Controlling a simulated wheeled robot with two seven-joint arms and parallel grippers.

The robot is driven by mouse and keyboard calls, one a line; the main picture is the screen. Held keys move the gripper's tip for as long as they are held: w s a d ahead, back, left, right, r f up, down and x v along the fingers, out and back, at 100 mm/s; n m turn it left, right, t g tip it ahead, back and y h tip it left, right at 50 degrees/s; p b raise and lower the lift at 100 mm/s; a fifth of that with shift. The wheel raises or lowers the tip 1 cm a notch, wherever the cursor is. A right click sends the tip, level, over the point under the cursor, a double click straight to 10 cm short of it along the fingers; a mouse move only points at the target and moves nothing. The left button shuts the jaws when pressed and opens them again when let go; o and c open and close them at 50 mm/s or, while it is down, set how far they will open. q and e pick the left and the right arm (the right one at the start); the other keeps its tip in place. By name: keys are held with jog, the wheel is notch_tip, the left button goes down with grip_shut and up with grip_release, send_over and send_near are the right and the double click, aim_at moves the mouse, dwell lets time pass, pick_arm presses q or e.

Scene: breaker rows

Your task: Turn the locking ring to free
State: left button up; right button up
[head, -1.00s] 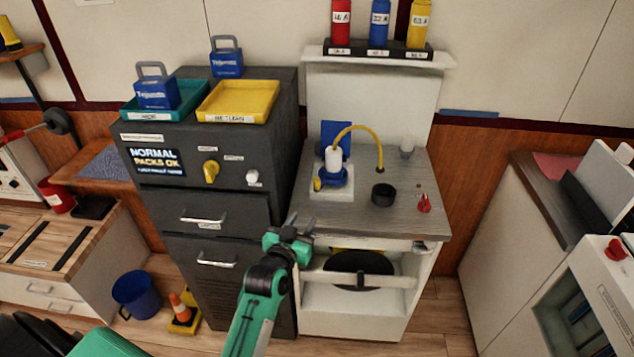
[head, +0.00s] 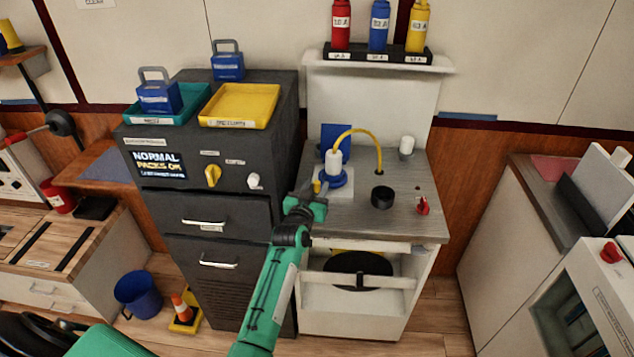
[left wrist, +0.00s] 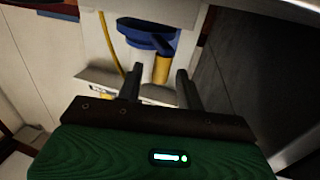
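The blue locking ring (head: 338,179) sits around the base of a white cylinder (head: 333,162) on a pale plate on the grey worktop. A yellow tab (head: 317,186) sticks out from its near left side. In the left wrist view the blue ring (left wrist: 145,38) is ahead, and its yellow tab (left wrist: 162,69) shows between the finger lines. My left gripper (head: 306,191) is open at the worktop's front left edge, close to the tab; I cannot tell whether a finger touches it. My right gripper is not in view.
A yellow hose (head: 368,133) arches from the white cylinder to the worktop. A black round cup (head: 382,197), a red knob (head: 422,206) and a white cylinder (head: 406,146) stand to the right. The dark cabinet (head: 270,150) rises close on the left.

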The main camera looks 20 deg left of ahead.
pick_arm(q)
jog(key=shift+w+a, duration=0.1)
jog(key=shift+w, duration=0.85)
grip_shut()
